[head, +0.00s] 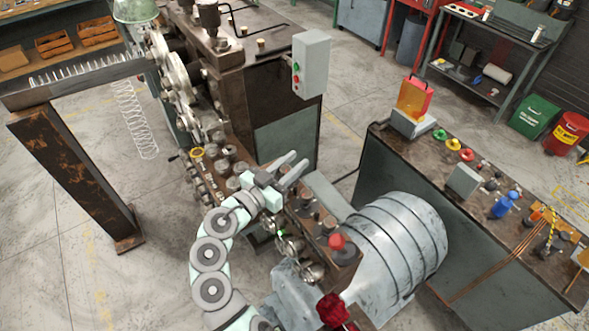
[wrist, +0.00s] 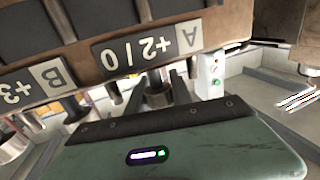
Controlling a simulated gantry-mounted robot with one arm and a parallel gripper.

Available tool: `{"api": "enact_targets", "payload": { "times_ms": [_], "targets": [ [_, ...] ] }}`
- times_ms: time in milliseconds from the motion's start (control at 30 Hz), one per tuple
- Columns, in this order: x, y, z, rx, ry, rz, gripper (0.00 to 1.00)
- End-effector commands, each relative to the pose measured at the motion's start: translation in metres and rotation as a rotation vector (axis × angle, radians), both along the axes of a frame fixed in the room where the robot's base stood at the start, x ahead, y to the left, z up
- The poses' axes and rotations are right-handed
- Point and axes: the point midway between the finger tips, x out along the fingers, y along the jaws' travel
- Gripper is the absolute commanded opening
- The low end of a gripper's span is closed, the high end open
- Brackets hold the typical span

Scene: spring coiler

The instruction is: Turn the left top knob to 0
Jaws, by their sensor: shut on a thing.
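My gripper (head: 293,166) reaches over the middle of the coiler's control block in the head view, with its two fingers pointing up and right. In the wrist view, my gripper (wrist: 158,98) is shut on a dark metal knob (wrist: 157,92), one finger on each side. The knob is beside the label plate (wrist: 147,50) reading "A" and "+2/0". A second plate (wrist: 35,84) with "B" and "+3" is at the left. The labels look upside down. The knob's pointer and exact setting cannot be made out. In the head view the held knob is hidden.
Several metal knobs (head: 228,151) stand left of my gripper. A red button (head: 337,242) and a large ribbed drum (head: 398,243) are to the right. A switch box (head: 311,62) with buttons stands behind. The side console (head: 480,205) is farther right.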

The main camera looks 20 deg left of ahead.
Motion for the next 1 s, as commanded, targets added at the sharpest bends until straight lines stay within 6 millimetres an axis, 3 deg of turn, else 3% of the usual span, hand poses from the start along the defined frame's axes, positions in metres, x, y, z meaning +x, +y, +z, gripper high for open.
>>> {"api": "enact_targets", "payload": {
  "times_ms": [500,1000],
  "targets": [
    [0.0019,0.0048,-0.0002,0.002,0.000,0.232,0.00],
    [0.0021,0.0073,0.0010,0.000,0.000,0.262,0.00]
  ]
}}
